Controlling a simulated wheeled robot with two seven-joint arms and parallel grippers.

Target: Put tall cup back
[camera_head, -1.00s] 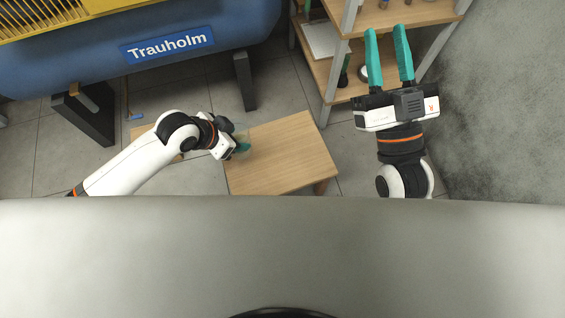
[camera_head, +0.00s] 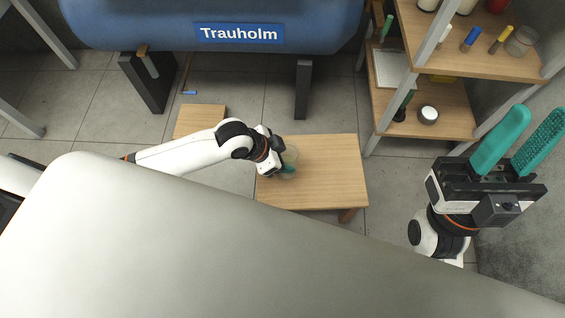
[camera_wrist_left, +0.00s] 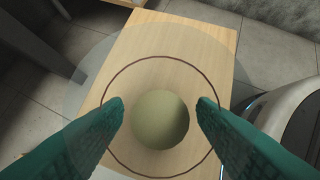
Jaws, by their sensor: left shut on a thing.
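The tall cup (camera_head: 291,157) looks like a clear, see-through vessel over the small wooden table (camera_head: 325,185). My left gripper (camera_head: 286,168) is shut on it, its teal fingers partly hidden by the wrist in the head view. In the left wrist view the cup (camera_wrist_left: 160,119) shows as a faint clear ring with a dark rim line and an olive round middle, between the two teal fingers (camera_wrist_left: 160,106). I cannot tell whether it touches the tabletop. My right gripper (camera_head: 518,142) is open and empty at the right, its teal fingers apart, in front of the shelf.
A wooden shelf rack (camera_head: 440,108) stands at the upper right, with a glass jar (camera_head: 520,41), a blue marker-like item (camera_head: 470,40), a yellow one (camera_head: 501,40) and a small round tin (camera_head: 428,115). A blue Trauholm tank (camera_head: 215,20) stands behind. A lower wooden surface (camera_head: 200,118) lies left.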

